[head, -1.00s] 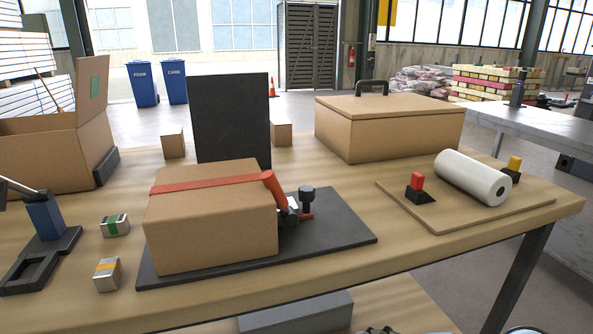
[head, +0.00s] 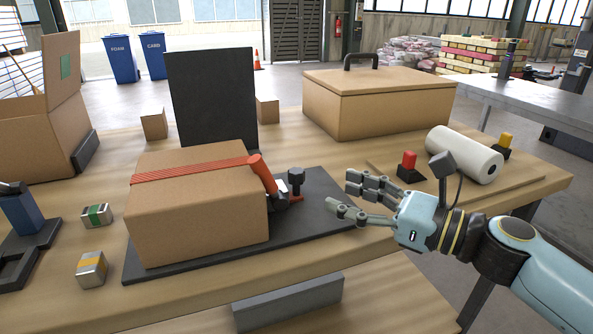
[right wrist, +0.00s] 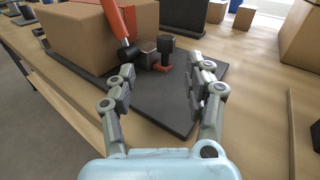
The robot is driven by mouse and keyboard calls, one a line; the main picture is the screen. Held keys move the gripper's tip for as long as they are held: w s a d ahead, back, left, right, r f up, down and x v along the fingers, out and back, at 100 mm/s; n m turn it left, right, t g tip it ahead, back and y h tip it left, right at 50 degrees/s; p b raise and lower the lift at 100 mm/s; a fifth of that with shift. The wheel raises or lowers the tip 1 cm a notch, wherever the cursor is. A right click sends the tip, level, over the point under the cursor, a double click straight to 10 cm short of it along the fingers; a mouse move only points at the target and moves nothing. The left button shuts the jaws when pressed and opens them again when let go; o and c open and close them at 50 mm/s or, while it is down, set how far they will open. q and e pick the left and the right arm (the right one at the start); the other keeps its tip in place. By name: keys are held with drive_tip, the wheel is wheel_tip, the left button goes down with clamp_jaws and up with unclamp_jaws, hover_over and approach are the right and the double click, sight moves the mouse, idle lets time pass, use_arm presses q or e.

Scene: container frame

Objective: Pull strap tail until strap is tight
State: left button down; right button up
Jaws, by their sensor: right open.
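A red strap (head: 192,170) lies across the top of a cardboard box (head: 197,217) on a black base plate (head: 335,205). At the box's right edge the strap meets a buckle with a red lever (head: 262,174), tilted up to the left. Beside it is a small black knob on a red piece (head: 296,181), perhaps the strap's tail end. These parts also show in the right wrist view, with the red lever (right wrist: 119,20) and the black knob (right wrist: 167,46). My right gripper (head: 342,194) is open and empty, right of the knob and apart from it. My left gripper is not visible.
A white roll (head: 464,155) and a red button (head: 409,160) are on a board at the right. A lidded box (head: 380,108) stands behind. Small metal blocks (head: 92,269) lie left of the strapped box. A black upright panel (head: 212,100) stands behind it.

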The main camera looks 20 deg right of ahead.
sight(304, 175)
drive_tip(key=shift+w+d+r+m, duration=0.1)
drive_tip(key=shift+w+d+m, duration=0.1)
drive_tip(key=shift+w+m, duration=0.2)
drive_tip(key=p+x, duration=0.1)
drive_tip(key=x, duration=0.9)
drive_tip(key=shift+w, duration=0.25)
clamp_jaws()
